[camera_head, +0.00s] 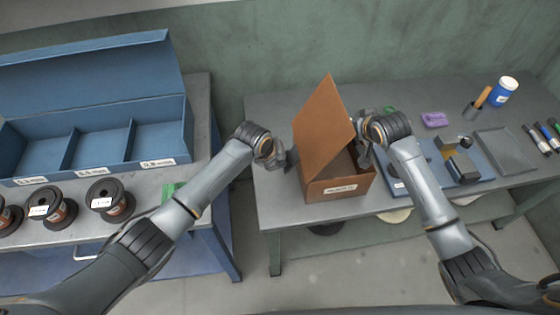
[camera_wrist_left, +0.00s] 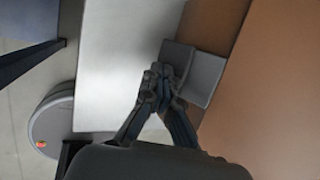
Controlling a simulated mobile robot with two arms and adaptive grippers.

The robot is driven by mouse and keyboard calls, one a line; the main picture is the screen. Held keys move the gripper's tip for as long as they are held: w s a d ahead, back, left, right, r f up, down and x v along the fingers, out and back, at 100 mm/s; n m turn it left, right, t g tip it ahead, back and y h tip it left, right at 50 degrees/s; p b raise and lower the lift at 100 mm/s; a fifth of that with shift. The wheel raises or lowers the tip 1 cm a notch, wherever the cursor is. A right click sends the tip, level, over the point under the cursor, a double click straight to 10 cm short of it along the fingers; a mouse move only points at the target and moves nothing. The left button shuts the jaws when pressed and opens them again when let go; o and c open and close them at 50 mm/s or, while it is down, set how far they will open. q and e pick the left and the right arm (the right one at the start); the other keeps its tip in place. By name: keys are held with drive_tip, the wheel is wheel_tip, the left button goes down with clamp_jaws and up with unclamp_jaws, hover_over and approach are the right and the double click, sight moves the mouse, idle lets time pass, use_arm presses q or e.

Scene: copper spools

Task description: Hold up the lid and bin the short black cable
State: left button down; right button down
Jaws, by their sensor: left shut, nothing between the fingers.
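A brown box (camera_head: 338,189) with a white label on its front stands on the grey table. Its lid (camera_head: 322,120) is tilted up, leaning toward the left. My left gripper (camera_head: 282,158) is shut and empty, just left of the lid. In the left wrist view its fingertips (camera_wrist_left: 160,78) are together near a brown surface (camera_wrist_left: 225,40) and a grey flat piece. My right gripper (camera_head: 364,152) is at the box's right side, partly hidden by its own wrist and the lid; its opening is unclear. The short black cable cannot be made out; the box's inside is mostly hidden.
A blue bin with compartments (camera_head: 100,150) and several spools (camera_head: 108,200) stand on the left table. A purple block (camera_head: 434,119), blue jar (camera_head: 503,91), grey tray (camera_head: 501,148) and markers lie right. A floor gap separates the tables.

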drive_tip(key=c, duration=0.7)
unclamp_jaws()
drive_tip(key=shift+o, duration=0.2)
drive_tip(key=w+d+r, duration=0.1)
drive_tip(key=d+r, duration=0.2)
drive_tip(key=d, duration=1)
idle(0.4)
use_arm(q)
drive_tip(key=shift+r, duration=0.1)
use_arm(e)
drive_tip(key=shift+a, duration=0.1)
use_arm(q)
drive_tip(key=shift+a+r, duration=0.25)
drive_tip(key=shift+r, duration=0.85)
drive_tip(key=shift+a+r, duration=0.2)
drive_tip(key=shift+r, duration=1)
drive_tip(key=shift+a+r, duration=0.2)
drive_tip(key=shift+r, duration=0.55)
drive_tip(key=shift+a+r, duration=0.2)
drive_tip(key=shift+r, duration=0.55)
